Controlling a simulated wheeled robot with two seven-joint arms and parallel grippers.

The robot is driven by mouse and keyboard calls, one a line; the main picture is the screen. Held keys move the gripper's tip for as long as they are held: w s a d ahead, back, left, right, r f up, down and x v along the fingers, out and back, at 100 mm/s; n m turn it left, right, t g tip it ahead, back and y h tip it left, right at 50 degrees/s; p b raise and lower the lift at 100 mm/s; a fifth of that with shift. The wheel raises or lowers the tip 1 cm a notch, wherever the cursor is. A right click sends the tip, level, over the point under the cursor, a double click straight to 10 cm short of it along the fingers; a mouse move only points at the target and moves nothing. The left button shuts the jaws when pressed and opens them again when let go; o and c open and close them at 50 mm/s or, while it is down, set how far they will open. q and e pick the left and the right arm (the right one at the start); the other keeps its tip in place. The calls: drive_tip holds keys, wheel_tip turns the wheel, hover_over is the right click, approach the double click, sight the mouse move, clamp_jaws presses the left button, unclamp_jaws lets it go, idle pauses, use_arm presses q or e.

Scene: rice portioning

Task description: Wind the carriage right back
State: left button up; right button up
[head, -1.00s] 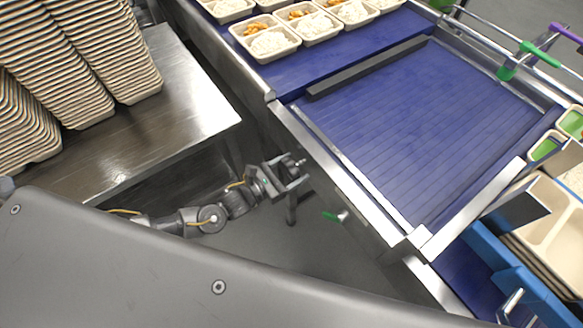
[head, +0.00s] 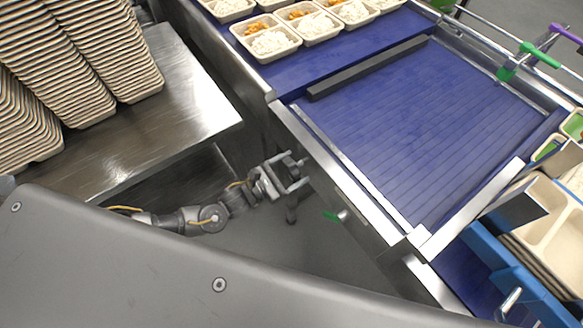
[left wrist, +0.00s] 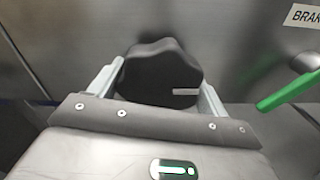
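A black lobed hand knob (left wrist: 160,72) with a pale mark sits on the metal side wall in the left wrist view. My left gripper (left wrist: 162,85) is at the knob, with one finger along each side of it. The gaps there are too small to tell whether the fingers press on it. In the head view my left gripper (head: 298,168) is beside the conveyor frame, its fingers apart. The blue slatted belt section (head: 420,125), bounded by metal rails, lies above and right of it; I cannot tell which part is the carriage. My right gripper is not in view.
A green-handled lever (head: 331,216) is close to the right of my left gripper; it also shows in the left wrist view (left wrist: 288,92). Food trays (head: 266,44) stand on the far belt. Tray stacks (head: 75,60) stand on a steel table (head: 150,120) at left.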

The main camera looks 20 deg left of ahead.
use_arm(q)
drive_tip(key=o, duration=0.3)
drive_tip(key=b+v, duration=0.1)
drive_tip(key=v, duration=0.9)
drive_tip(key=shift+s+a+b, duration=0.25)
drive_tip(key=shift+s+b, duration=0.05)
drive_tip(key=shift+b, duration=0.1)
